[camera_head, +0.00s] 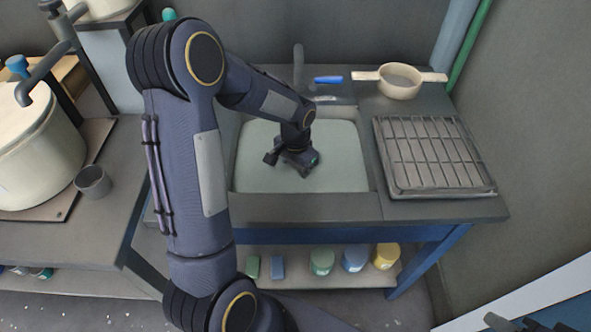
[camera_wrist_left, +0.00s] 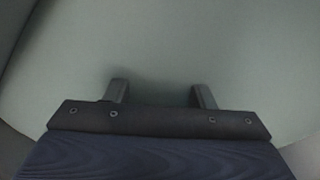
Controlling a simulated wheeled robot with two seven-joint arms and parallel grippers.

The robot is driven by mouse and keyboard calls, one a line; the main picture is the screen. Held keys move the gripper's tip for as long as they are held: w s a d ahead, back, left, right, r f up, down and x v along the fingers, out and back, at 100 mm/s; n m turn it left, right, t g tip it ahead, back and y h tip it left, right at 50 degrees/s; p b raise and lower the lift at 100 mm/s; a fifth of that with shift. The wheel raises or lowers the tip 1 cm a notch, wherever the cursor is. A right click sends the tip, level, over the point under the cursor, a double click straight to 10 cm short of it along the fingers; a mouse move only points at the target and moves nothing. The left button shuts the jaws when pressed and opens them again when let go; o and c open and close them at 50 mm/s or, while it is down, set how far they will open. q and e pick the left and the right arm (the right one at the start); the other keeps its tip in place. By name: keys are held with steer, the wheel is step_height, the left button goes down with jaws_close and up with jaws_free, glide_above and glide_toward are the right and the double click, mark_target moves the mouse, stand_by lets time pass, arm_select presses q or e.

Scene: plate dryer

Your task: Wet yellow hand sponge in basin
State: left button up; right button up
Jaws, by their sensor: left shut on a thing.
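The basin (camera_head: 243,180), filled to a pale grey-green, cloudy surface, is set in the counter in the head view. My left gripper (camera_head: 289,166) points down into the middle of it. In the left wrist view its two fingers (camera_wrist_left: 160,95) stand apart, with their tips going into the pale surface. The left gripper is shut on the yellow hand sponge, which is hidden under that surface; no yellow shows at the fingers. Dark parts of my right gripper (camera_head: 515,323) show at the lower right edge, cut off by the frame.
A drying rack (camera_head: 435,155) stands right of the basin. A two-handled strainer (camera_head: 400,82) and blue item (camera_head: 328,79) lie behind. A large pot (camera_head: 35,150) and grey cup (camera_head: 93,181) stand left. A shelf below holds green and blue blocks (camera_head: 277,267) and jars (camera_head: 355,258).

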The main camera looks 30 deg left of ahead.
mark_target(295, 170)
arm_select(q)
step_height(295, 170, up, 15)
steer(key=p, duration=1.1)
stand_by(0.4)
